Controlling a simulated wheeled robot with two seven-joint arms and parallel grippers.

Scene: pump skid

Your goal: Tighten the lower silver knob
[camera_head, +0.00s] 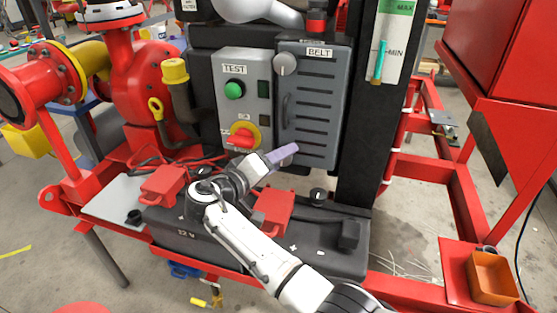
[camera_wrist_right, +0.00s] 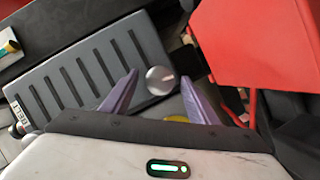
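The lower silver knob (camera_wrist_right: 160,81) is a round metal disc at one end of the grey slotted BELT panel (camera_wrist_right: 82,72) in the right wrist view. In the head view it is hidden behind my right gripper (camera_head: 281,155). In the right wrist view my right gripper (camera_wrist_right: 159,76) is open, with its two purple fingers on either side of the knob. I cannot tell whether they touch it. Another silver knob (camera_head: 285,64) sits at the top of the BELT panel (camera_head: 313,110) in the head view. My left gripper is not in view.
Left of the panel is the TEST box with a green button (camera_head: 234,90) and a red rotary switch (camera_head: 243,138). A black battery (camera_head: 200,238) with red terminal covers (camera_head: 272,210) stands below my right arm. Red frame beams (camera_head: 440,178) run at right.

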